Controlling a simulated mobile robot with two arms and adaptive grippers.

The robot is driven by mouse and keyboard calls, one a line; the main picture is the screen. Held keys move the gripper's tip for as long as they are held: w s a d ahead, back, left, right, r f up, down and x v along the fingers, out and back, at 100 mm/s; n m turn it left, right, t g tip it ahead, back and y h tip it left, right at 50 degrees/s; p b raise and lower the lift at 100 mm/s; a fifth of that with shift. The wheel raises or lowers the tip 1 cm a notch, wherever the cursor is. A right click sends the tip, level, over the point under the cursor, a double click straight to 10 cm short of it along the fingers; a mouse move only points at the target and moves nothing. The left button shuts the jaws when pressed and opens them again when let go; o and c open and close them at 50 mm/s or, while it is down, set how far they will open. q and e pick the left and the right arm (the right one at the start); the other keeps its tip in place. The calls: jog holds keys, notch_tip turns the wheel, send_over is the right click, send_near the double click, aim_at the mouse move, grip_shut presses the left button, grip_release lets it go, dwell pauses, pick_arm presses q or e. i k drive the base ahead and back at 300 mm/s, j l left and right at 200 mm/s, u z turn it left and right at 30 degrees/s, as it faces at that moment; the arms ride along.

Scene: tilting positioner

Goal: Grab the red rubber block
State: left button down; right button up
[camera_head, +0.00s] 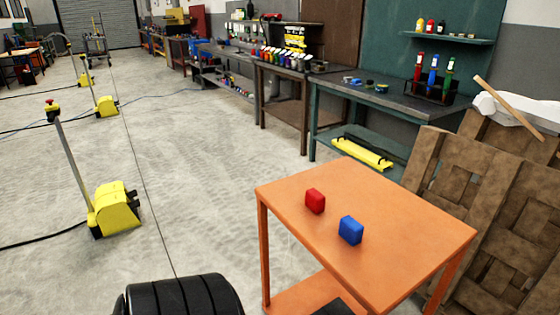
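The red rubber block (315,201) sits upright on the orange table (410,225), left of the middle of the top and near its left edge. A blue block (350,230) stands on the same top, just to the right and nearer to me, with a small gap between the two. Nothing covers the red block from this view.
Wooden pallets (460,190) lean close by the table's right side. A green workbench (400,98) with bottles in a rack stands behind. A yellow floor unit (116,210) with a post stands at left. The floor left of the table is mostly open.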

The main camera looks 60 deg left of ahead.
aim_at(314, 201)
jog(key=u, duration=1.75)
jog(key=i+j+z, duration=0.1)
jog(key=z, duration=0.65)
jog(key=j+z, duration=0.4)
jog(key=j, duration=0.5)
jog(key=j+z, duration=0.4)
jog(key=j, duration=0.5)
